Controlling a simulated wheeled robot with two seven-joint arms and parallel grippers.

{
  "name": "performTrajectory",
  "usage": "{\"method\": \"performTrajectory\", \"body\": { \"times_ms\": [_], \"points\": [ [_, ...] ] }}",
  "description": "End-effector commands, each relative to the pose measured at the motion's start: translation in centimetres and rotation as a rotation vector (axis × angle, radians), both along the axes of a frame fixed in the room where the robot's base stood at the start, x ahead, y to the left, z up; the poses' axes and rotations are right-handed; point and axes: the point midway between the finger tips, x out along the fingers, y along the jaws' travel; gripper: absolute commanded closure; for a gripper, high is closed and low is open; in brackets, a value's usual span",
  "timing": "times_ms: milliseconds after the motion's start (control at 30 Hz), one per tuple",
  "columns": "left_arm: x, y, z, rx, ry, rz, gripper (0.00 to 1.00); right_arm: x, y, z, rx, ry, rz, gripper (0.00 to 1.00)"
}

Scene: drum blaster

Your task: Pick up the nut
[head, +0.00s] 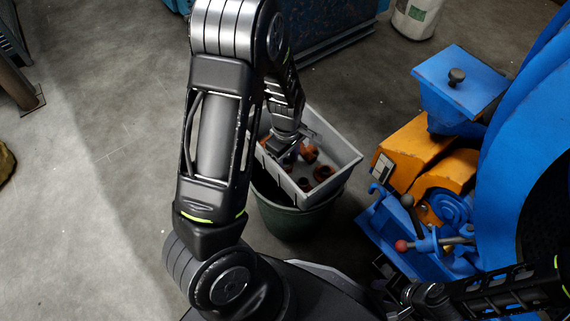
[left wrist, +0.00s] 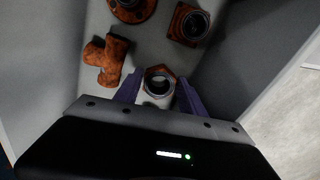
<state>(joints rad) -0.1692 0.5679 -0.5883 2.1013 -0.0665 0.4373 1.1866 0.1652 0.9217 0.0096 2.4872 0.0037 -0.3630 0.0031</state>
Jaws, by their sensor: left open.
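The nut (left wrist: 159,80) is a rust-orange hexagonal ring with a dark hole, on the floor of a grey box (head: 343,170). In the left wrist view it lies between the two purple fingertips of my left gripper (left wrist: 158,88). The fingers are open, one on each side of the nut. I cannot tell whether they touch it. In the head view my left gripper (head: 284,148) reaches down into the box, and I cannot pick the nut out among the parts there.
A rusty pipe fitting (left wrist: 107,60), a square flanged part (left wrist: 188,24) and a round flanged part (left wrist: 132,8) lie close by in the box. The box sits on a dark green drum (head: 291,222). A blue and orange machine (head: 405,150) stands to the right.

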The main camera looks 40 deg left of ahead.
Motion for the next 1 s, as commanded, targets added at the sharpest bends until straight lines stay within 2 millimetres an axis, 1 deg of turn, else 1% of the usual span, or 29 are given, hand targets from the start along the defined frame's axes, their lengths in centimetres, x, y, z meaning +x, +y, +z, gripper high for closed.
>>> {"method": "performTrajectory", "body": {
  "times_ms": [233, 800, 1000],
  "points": [
    [0.00, 0.00, 0.01, 0.000, 0.000, 0.000, 0.54, -0.02, 0.02, -0.01, 0.000, 0.000, 0.000, 0.64],
    [0.00, 0.00, 0.01, 0.000, 0.000, 0.000, 1.00, -0.03, 0.02, -0.01, 0.000, 0.001, 0.000, 0.64],
    [0.02, 0.01, 0.03, 0.000, 0.000, 0.000, 1.00, -0.03, 0.02, 0.01, 0.000, 0.001, 0.000, 0.64]
  ]
}}
